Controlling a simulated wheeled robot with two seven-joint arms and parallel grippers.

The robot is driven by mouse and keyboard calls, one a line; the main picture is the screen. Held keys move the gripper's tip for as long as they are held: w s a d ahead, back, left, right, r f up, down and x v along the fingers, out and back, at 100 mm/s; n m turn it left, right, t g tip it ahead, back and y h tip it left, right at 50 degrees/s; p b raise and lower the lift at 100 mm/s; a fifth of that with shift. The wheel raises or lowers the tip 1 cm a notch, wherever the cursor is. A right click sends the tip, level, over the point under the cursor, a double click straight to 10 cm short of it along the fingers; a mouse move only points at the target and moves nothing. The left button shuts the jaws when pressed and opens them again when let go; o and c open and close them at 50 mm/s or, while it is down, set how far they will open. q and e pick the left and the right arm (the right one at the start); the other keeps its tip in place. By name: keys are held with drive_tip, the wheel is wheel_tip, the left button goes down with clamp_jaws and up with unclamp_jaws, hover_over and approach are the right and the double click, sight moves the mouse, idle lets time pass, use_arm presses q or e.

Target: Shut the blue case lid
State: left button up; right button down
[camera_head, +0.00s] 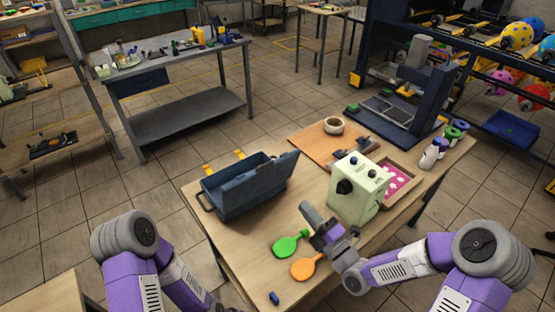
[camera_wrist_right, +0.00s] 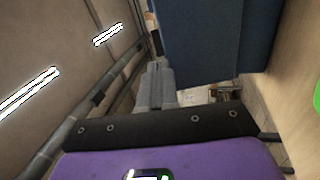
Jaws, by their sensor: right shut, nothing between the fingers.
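The blue case (camera_head: 222,183) stands on the wooden table with its lid open. The lid (camera_head: 262,187) is raised along the case's near right side, tilted outward, and hides part of the inside. A handle is on the case's left end. My right gripper (camera_head: 307,210) is shut and empty, just right of the lid and apart from it in the head view. In the right wrist view the closed fingers (camera_wrist_right: 157,82) point ahead, with the blue lid (camera_wrist_right: 210,40) close above and to the right. My left arm shows at the lower left, but its gripper is out of view.
A pale green machine (camera_head: 358,187) stands right of my right gripper. A green paddle (camera_head: 287,245) and an orange paddle (camera_head: 305,268) lie in front. A wooden board with a bowl (camera_head: 333,126) is behind. The table (camera_head: 235,248) is bare before the case.

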approach(272, 163)
drive_tip(key=shift+n, duration=0.3)
drive_tip(key=x, duration=0.7)
drive_tip(key=shift+s, duration=0.1)
